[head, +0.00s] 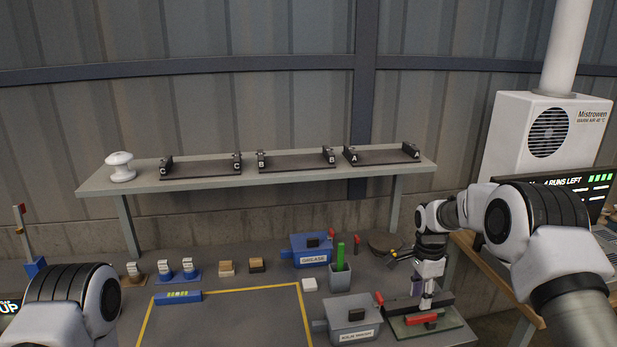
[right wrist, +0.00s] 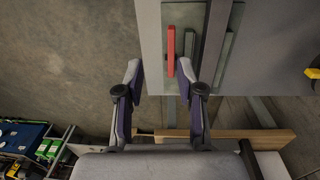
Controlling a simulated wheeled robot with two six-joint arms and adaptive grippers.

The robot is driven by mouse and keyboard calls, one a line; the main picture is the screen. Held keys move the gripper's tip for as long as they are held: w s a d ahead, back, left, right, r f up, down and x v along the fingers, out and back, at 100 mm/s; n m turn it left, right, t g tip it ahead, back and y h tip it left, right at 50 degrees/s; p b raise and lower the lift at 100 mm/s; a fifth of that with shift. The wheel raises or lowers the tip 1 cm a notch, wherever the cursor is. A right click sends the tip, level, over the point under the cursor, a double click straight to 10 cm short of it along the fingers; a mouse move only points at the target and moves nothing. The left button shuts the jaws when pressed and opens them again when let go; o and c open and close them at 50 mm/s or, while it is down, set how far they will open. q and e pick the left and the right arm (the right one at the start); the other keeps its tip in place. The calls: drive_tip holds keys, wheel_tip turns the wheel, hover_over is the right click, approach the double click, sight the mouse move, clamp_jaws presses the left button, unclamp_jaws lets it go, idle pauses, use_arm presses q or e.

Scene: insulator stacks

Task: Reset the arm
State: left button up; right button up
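My right arm comes in from the right in the head view, its gripper (head: 424,296) pointing down over the dark fixture on a pale green plate (head: 400,329) at the bench's right end. In the right wrist view the two fingers of this gripper (right wrist: 158,76) are spread apart with nothing between them. A red bar (head: 422,318) lies on the plate close below; in the right wrist view the red bar (right wrist: 171,50) is just beyond the fingertips. My left arm shows only as a link at the lower left; its gripper is out of view.
A shelf (head: 225,178) holds a white insulator (head: 120,167) and several dark racks. On the bench are a blue degrease box (head: 311,252), a grey box (head: 352,318), a grey cup (head: 340,278) and small blocks. The yellow-outlined mat (head: 235,325) is mostly clear.

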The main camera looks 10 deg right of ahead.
drive_tip(key=s+a+f+n+g, duration=0.2)
drive_tip(key=s+a+f+g, duration=0.2)
drive_tip(key=s+f, duration=1.15)
drive_tip(key=s+a+f+n+t, duration=0.2)
drive_tip(key=s+n, duration=0.5)
drive_tip(key=s, duration=0.5)
drive_tip(key=s+a+f+n+t, duration=0.2)
drive_tip(key=s+n, duration=0.5)
drive_tip(key=s, duration=0.5)
drive_tip(key=shift+s+a+f+n+t, duration=0.15)
drive_tip(key=shift+s+f+n+t, duration=0.15)
drive_tip(key=shift+f+n, duration=0.15)
